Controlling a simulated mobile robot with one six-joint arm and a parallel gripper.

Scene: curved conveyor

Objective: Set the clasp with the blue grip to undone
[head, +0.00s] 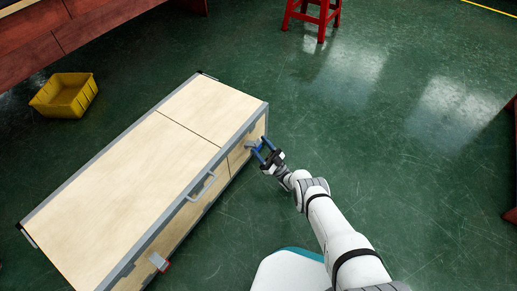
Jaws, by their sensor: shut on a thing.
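A long case (145,170) with a pale wooden lid and grey metal edges stands on the floor. The clasp with the blue grip (257,146) is on its long front side, near the far right corner. My gripper (262,151) is at this clasp, shut on its blue grip. The fingers and the grip overlap, so the clasp's exact position is hard to see.
A grey handle (202,187) is on the case's front edge between the clasps. A yellow crate (65,95) lies on the floor at left, and a red stool (313,14) stands at the back. The green floor right of the case is clear.

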